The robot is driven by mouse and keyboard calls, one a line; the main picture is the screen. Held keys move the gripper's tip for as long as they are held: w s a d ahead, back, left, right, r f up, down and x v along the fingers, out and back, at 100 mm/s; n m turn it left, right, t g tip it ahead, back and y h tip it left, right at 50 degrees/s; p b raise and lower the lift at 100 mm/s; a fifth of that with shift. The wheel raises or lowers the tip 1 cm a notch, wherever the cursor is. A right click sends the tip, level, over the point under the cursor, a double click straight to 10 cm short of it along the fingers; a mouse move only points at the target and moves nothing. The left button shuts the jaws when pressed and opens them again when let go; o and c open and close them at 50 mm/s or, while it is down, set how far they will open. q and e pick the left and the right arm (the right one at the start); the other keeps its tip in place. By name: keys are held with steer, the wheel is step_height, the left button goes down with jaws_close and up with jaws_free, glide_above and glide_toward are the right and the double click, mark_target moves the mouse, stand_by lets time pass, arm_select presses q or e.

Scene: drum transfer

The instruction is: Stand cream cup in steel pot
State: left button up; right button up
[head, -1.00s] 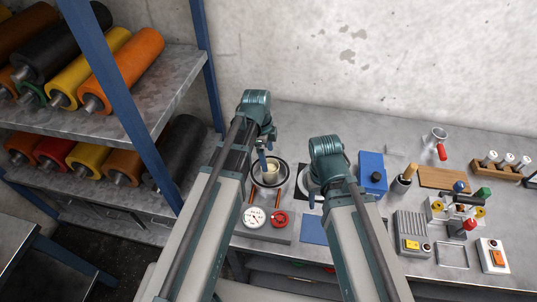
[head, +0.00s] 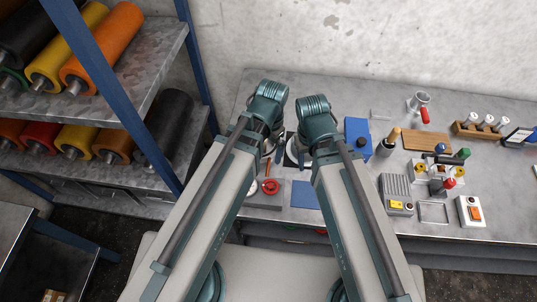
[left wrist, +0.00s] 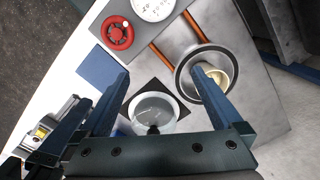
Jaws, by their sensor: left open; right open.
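In the left wrist view the steel pot (left wrist: 188,88) stands open with a dark rim. The cream cup (left wrist: 219,77) is inside it, partly covered by one of my fingers. My left gripper (left wrist: 161,72) is open and empty. Its right finger overlaps the pot and cup in this view; contact cannot be told. In the head view my left wrist hides most of the pot and the cup. My right gripper (head: 304,160) is beside the left one, its fingers mostly hidden under its wrist; nothing is seen held in it.
A red handwheel (head: 270,187), a blue mat (head: 305,195) and a blue box (head: 357,138) are close by. Roller shelves (head: 160,95) stand at left.

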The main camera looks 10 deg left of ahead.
arm_select(q)
steer(key=s+n, duration=0.1)
steer(key=s+d+n, duration=0.1)
steer(key=s+n, duration=0.1)
steer(key=shift+s+n+y, duration=0.15)
steer(key=shift+n+y, duration=0.15)
step_height(320, 180, down, 4)
steer(key=b, duration=0.3)
steer(key=shift+r+b, duration=0.25)
steer(key=shift+b, duration=0.1)
steer(key=shift+r, duration=0.15)
